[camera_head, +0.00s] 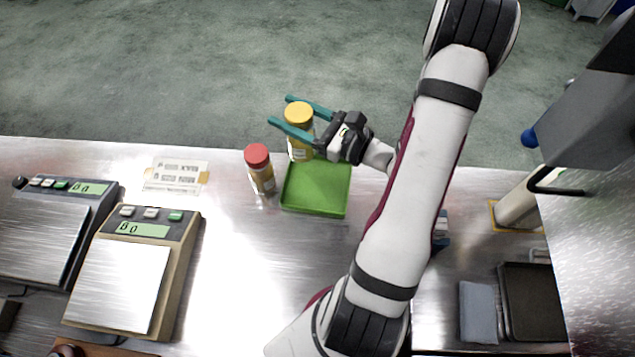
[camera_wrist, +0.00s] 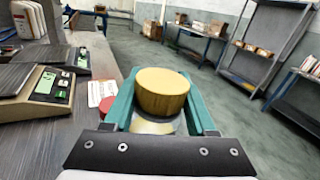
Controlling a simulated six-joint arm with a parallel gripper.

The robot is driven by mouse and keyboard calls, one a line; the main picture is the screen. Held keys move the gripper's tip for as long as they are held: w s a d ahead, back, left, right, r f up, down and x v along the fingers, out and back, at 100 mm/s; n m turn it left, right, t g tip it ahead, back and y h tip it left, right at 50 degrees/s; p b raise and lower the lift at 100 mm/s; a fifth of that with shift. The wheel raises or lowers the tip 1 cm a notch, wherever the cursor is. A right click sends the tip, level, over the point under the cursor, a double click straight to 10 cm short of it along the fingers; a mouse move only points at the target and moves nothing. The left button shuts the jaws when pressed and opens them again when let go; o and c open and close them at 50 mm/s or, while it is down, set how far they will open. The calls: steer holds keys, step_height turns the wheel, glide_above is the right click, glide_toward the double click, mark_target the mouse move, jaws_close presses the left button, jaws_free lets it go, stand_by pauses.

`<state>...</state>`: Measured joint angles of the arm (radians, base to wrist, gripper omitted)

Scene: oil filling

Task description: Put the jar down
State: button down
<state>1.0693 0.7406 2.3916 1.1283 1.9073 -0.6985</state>
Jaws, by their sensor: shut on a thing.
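The jar with the yellow lid (camera_head: 299,114) is between the teal fingers of my gripper (camera_head: 297,114), at the far edge of the green tray (camera_head: 318,190). The jaws are shut on it just below the lid. In the wrist view the yellow lid (camera_wrist: 162,90) fills the space between the fingers (camera_wrist: 163,98). The jar looks upright; I cannot tell whether its base touches the tray. A red-lidded jar (camera_head: 260,169) stands on the table, just left of the tray. In the wrist view its red lid (camera_wrist: 106,103) shows partly, behind the left finger.
Two scales stand at the left, a beige one (camera_head: 130,270) and a dark one (camera_head: 42,235). A label card (camera_head: 176,176) lies near the table's far edge. A dark tray (camera_head: 533,302) and a grey block (camera_head: 478,311) lie at the right. The green tray's middle is bare.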

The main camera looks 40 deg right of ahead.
mark_target(314, 152)
steer(key=f, duration=0.9)
steer(key=shift+s+d, duration=0.2)
steer(key=shift+s, duration=0.15)
steer(key=shift+f, duration=0.1)
steer(key=shift+c, duration=1)
jaws_free()
steer(key=v, duration=0.5)
steer(key=shift+s, duration=0.3)
